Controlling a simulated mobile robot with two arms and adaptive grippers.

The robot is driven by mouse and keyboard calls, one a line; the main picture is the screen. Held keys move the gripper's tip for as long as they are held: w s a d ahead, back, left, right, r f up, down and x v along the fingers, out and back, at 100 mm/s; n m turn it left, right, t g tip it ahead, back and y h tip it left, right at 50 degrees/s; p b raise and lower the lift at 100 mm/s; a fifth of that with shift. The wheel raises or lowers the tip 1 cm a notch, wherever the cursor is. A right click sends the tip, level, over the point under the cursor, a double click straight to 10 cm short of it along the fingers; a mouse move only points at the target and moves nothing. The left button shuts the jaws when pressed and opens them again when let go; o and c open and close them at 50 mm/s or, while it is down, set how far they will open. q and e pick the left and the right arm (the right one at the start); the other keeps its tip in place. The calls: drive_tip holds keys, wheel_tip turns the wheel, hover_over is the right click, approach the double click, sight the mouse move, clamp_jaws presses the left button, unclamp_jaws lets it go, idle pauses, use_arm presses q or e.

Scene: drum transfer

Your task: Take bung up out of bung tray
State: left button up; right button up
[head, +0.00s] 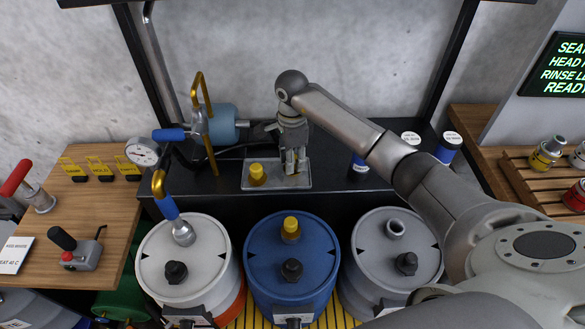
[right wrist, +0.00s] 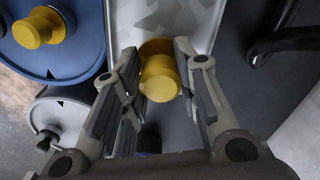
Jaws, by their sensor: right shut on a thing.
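The bung tray (head: 276,186) is a shallow grey tray on the dark bench behind the drums. One yellow bung (head: 257,174) stands at its left side. My right gripper (head: 295,163) points down over the tray's right side. In the right wrist view, my right gripper (right wrist: 163,85) is shut on a yellow bung (right wrist: 161,80), with a finger on each side of it. The pale tray (right wrist: 187,25) shows beyond. I cannot tell whether the held bung still touches the tray. My left gripper is not in view.
A blue drum (head: 268,255) with a yellow bung (head: 291,228) stands in front, between a white drum (head: 155,255) and a grey drum (head: 372,240) with an open-looking bunghole. A pump with a gauge (head: 142,151) stands left of the tray. Labelled canisters (head: 446,150) stand right.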

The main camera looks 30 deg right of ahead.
drive_tip(key=c, duration=0.3)
drive_tip(key=shift+r, duration=0.15)
drive_tip(key=shift+r+b, duration=0.35)
drive_tip(key=shift+r, duration=0.15)
drive_tip(key=s+a+r, duration=0.3)
drive_tip(key=s+r, duration=0.3)
drive_tip(key=r, duration=0.1)
drive_tip(key=s+a+r, duration=0.4)
drive_tip(key=s+r, duration=0.2)
drive_tip(key=r, duration=0.1)
drive_tip(key=shift+r, duration=0.4)
